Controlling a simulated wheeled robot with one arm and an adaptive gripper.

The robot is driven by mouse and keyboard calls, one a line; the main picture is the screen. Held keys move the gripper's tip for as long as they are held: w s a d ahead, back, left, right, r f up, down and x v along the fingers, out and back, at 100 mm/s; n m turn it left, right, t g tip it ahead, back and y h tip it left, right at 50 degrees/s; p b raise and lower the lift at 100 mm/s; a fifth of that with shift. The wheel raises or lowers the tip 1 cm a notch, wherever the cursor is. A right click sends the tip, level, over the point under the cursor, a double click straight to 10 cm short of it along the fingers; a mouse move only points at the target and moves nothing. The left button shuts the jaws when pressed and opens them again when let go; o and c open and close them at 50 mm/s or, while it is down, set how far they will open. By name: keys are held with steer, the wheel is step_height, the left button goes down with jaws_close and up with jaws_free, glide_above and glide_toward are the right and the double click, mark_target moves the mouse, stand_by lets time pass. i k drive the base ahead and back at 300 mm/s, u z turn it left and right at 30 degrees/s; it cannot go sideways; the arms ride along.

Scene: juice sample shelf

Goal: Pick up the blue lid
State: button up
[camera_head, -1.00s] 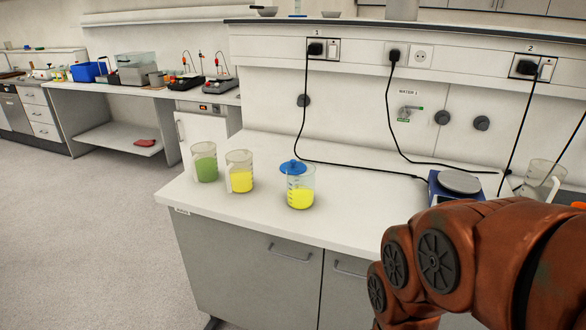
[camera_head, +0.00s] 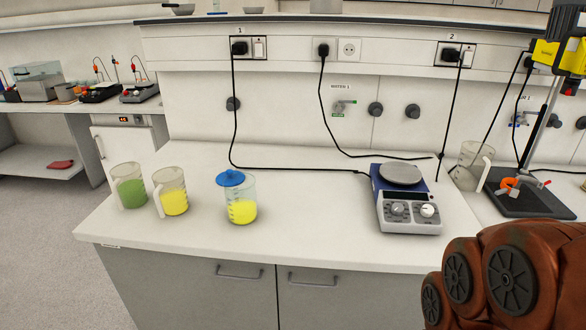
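The blue lid (camera_head: 231,178) is a small round disc with a raised knob. It shows at the upper left of a clear beaker of yellow juice (camera_head: 242,211) on the white counter. I cannot tell whether it rests on the beaker's rim or lies on the counter just behind it. My gripper is out of view. Only reddish-brown links of my arm show at the lower right, well to the right of the lid.
Left of the lid stand a handled jug of yellow juice (camera_head: 173,200) and one of green juice (camera_head: 131,192). A hotplate stirrer (camera_head: 404,211) and an empty jug (camera_head: 472,165) stand to the right. A black cable (camera_head: 290,168) runs behind the lid. The counter (camera_head: 310,220) is clear between beaker and stirrer.

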mark_target(219, 178)
steer(key=z, duration=0.65)
steer(key=i, duration=0.8)
steer(key=u, duration=2.85)
steer(key=i, duration=0.5)
steer(key=u, duration=0.1)
